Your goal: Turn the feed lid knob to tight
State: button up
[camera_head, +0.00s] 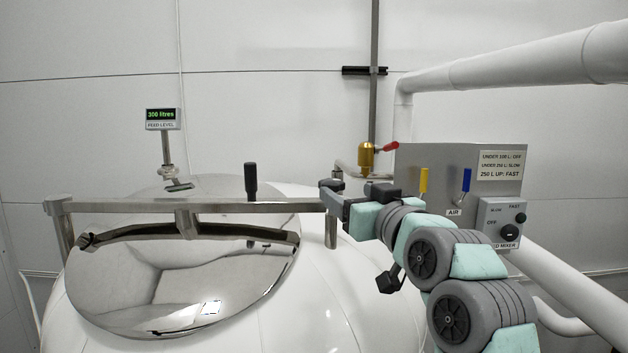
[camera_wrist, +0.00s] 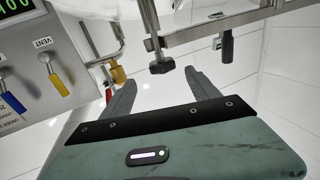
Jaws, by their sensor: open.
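The feed lid is a shiny domed steel cover (camera_head: 180,290) on the white tank, with a steel bar (camera_head: 240,206) across it. A black knob (camera_head: 331,184) shows at the bar's right end; it also shows in the wrist view (camera_wrist: 161,68), on the bar's end. My gripper (camera_head: 334,203) is at that end in the head view. In the wrist view my gripper (camera_wrist: 161,83) is open, its two fingers spread left and right of the knob, with visible gaps. I cannot tell how far the knob reaches between them. The knob's tightness cannot be told.
A grey control box (camera_head: 455,170) with yellow and blue levers and a brass valve (camera_head: 366,158) are behind my arm. A level display (camera_head: 161,116) reads 300 litres. White pipes run at right.

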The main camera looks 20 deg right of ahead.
aim_at(329, 179)
jog(key=shift+a, duration=0.2)
jog(key=shift+w, duration=0.2)
jog(key=w+p, duration=0.1)
jog(key=w, duration=0.3)
jog(key=w+p, duration=0.2)
jog(key=w, duration=0.2)
jog(key=shift+w+a+r, duration=0.15)
jog(key=shift+a, duration=0.05)
jog(key=shift+w+p, duration=0.4)
jog(key=shift+w, duration=0.5)
jog(key=shift+c, duration=0.5)
jog(key=shift+a, duration=0.1)
jog(key=c, duration=1.2)
